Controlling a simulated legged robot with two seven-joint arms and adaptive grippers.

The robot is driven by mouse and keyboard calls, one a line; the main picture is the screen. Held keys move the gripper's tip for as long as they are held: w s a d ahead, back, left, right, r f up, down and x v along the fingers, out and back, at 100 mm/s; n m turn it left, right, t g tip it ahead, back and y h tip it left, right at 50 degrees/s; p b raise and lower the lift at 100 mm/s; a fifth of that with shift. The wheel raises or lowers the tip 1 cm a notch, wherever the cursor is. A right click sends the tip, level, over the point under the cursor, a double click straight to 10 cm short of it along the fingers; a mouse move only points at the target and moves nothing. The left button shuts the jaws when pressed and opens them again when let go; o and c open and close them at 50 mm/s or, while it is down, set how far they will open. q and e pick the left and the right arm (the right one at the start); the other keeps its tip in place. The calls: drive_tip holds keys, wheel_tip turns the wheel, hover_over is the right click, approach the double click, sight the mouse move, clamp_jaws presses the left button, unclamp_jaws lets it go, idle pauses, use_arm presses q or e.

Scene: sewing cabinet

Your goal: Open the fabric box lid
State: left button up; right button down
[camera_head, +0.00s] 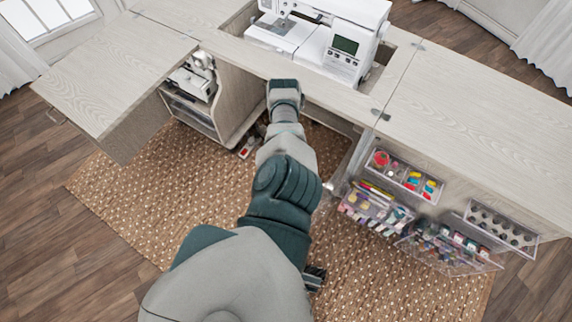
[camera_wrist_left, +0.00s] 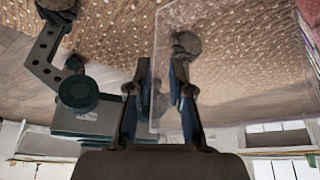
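Clear boxes hang on the cabinet door at the right of the head view. One clear box (camera_head: 375,208) holds colourful rolls or spools, and a larger clear box (camera_head: 450,248) stands lower right. I cannot tell which is the fabric box. In the left wrist view my left gripper (camera_wrist_left: 160,75) has its two fingers apart, with the edge of a clear panel (camera_wrist_left: 215,70) seen between them. I cannot tell whether they touch it. A grey and teal arm of mine fills the middle of the head view. No right gripper is clearly seen.
A white sewing machine (camera_head: 345,45) sits in the cabinet top. Another clear box (camera_head: 405,175) and a bottle rack (camera_head: 500,228) are on the door. A side leaf (camera_head: 115,75) extends left above open shelves. A brown dotted rug (camera_head: 150,190) covers the floor.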

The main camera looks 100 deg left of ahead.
use_arm(q)
drive_tip(key=shift+v, duration=1.35)
